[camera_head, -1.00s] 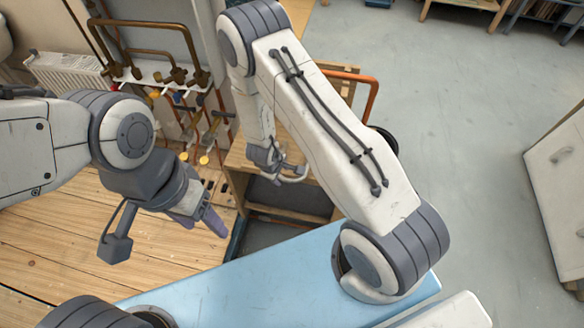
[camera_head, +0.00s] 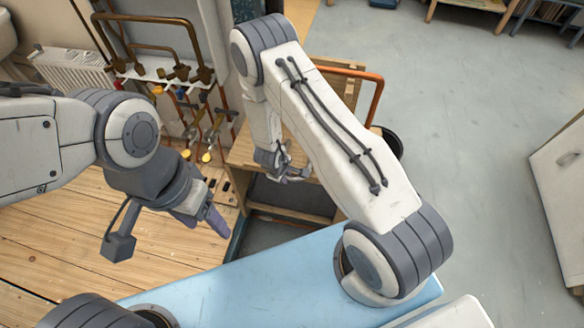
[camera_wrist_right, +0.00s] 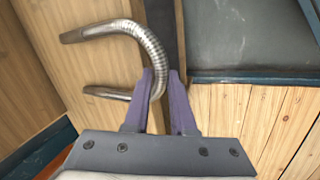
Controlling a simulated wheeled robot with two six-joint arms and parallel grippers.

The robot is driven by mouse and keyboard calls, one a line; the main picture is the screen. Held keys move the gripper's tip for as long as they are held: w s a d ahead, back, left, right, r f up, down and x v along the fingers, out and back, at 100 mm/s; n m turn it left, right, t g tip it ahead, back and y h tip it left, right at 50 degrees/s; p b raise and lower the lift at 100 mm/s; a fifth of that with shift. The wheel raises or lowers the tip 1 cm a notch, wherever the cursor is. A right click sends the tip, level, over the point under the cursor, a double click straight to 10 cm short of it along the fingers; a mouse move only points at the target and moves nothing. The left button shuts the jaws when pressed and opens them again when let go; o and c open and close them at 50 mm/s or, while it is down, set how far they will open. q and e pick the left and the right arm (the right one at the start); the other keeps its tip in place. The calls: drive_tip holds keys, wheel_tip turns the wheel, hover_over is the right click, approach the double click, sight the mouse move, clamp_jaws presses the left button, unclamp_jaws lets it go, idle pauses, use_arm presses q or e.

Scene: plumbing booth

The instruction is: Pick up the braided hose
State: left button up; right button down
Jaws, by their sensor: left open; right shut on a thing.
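The braided hose (camera_wrist_right: 148,38) is silvery and bent into a U in the right wrist view, with both smooth metal ends pointing left. My right gripper (camera_wrist_right: 161,82) is shut on it near one side of the bend, with the hose between its purple fingertips. In the head view my right gripper (camera_head: 281,168) and a small part of the hose (camera_head: 301,174) are over the wooden cabinet. I cannot tell whether the hose touches a surface. My left gripper (camera_head: 205,216) is open and empty over the wooden floor, left of the cabinet.
The wooden cabinet (camera_head: 238,152) has an open dark compartment (camera_head: 285,194) facing me. Copper pipes and valves (camera_head: 205,135) stand to its left. An orange pipe (camera_head: 376,98) and a dark bucket stand behind my right arm. Grey floor (camera_head: 455,130) on the right is clear.

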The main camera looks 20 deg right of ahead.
wheel_tip(320, 180, up, 9)
drive_tip(key=p, duration=0.4)
drive_tip(key=shift+r, duration=0.55)
